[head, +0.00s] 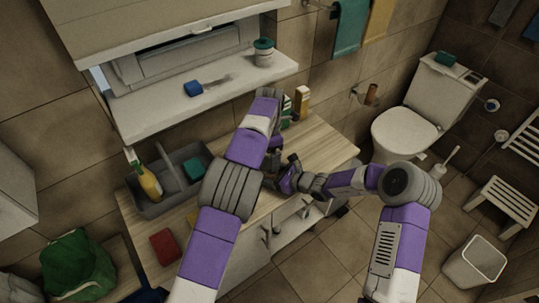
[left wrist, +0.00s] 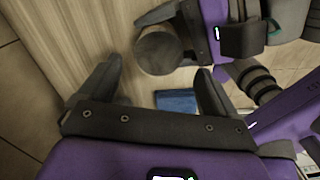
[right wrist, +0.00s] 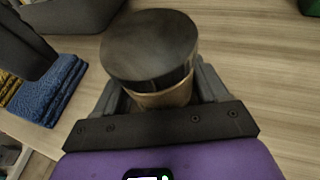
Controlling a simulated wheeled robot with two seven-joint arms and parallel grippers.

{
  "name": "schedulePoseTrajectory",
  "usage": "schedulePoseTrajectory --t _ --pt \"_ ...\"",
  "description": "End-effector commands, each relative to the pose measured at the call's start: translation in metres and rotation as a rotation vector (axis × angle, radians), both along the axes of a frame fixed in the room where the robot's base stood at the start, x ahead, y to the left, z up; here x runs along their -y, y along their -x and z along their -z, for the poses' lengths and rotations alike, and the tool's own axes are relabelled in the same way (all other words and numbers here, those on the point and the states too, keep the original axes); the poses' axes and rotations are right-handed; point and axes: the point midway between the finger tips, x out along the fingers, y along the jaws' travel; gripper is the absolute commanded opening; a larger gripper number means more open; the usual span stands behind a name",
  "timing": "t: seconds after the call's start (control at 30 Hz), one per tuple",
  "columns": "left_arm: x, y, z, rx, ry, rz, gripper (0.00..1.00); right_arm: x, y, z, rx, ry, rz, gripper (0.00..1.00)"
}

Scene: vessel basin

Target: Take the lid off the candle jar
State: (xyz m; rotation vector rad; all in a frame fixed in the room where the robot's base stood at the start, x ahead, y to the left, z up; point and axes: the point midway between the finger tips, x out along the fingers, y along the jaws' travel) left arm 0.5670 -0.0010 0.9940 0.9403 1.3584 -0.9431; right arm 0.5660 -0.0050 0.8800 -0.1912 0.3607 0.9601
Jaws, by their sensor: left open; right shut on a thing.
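The candle jar (right wrist: 165,97) has a light tan body and a wide, dark, round lid (right wrist: 148,45), seated on top in the right wrist view. My right gripper (right wrist: 158,88) is shut around the jar's body, below the lid. In the left wrist view the dark lid (left wrist: 158,50) shows beyond my open left gripper (left wrist: 160,82). The left fingers are empty and apart from the jar, with the lid a little ahead of them. In the head view my arms largely hide the jar.
A grey caddy (head: 152,208) with a yellow spray bottle (head: 148,182) stands left on the wooden counter (head: 325,150). A folded blue cloth (right wrist: 48,92) lies near the jar. A red cloth (head: 165,247) lies at the front left. Cartons (head: 302,100) stand at the back.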

Motion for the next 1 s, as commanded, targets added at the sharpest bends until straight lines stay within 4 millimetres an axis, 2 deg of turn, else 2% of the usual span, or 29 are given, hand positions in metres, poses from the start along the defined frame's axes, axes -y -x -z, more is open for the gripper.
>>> schedulePoseTrajectory --t 0.17,0.7,0.83,1.0 --pt "0.0 -0.001 -0.004 0.001 0.0 0.126 0.91 -0.001 0.001 0.001 -0.002 0.001 -0.003 0.0" --pt "0.0 -0.001 -0.029 0.004 0.001 1.085 0.91 -0.001 0.001 0.001 -0.002 0.001 -0.003 0.0" --pt "0.0 -0.001 -0.033 0.004 0.0 1.22 0.91 -0.001 0.001 0.001 -0.002 0.001 -0.003 0.0" --pt "0.0 -0.001 -0.031 0.001 0.0 1.297 0.91 -0.001 0.001 0.001 -0.002 0.001 -0.003 0.0"
